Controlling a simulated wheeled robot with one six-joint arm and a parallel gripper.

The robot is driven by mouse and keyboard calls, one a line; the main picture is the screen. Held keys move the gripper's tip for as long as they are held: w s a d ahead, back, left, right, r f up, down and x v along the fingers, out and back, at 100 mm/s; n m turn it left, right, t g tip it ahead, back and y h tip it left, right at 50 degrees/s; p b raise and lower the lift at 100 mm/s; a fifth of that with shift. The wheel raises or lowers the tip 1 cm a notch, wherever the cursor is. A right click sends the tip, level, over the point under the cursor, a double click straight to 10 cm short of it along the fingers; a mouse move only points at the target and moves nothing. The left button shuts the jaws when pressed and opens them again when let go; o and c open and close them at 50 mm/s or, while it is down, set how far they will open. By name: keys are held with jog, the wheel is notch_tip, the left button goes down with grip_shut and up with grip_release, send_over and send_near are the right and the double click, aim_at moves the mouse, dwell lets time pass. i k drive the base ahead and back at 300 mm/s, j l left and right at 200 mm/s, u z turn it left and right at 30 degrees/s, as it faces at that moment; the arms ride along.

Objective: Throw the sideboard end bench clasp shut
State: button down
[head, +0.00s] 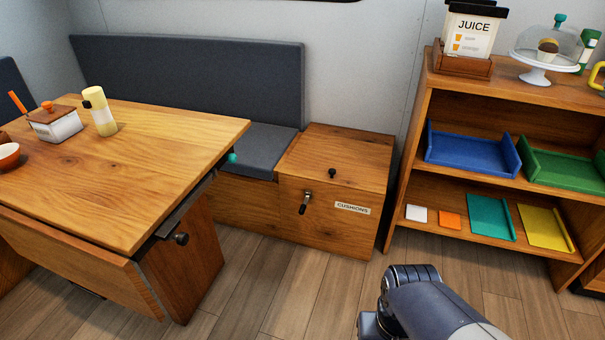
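The end bench (335,225) is a wooden box at the sideboard end of the grey seat, in the head view's centre. Its lid (345,150) lies flat and has a small black knob (332,173). A metal clasp (305,203) is on the upper left of the front face, its lever hanging down and tilted slightly left. I cannot tell whether it is latched. A label reading CUSHIONS (352,208) is to its right. A grey link of my arm shows at the bottom right, apart from the bench. My gripper is not in view.
A wooden table (130,160) stands left, its edge and black knob (181,239) near the bench. The sideboard (410,155) with coloured trays stands right, separated by a narrow gap. The wood floor (300,280) before the bench is clear.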

aim_at(302, 208)
jog(key=i+j+z, duration=0.7)
jog(key=i+j, duration=0.25)
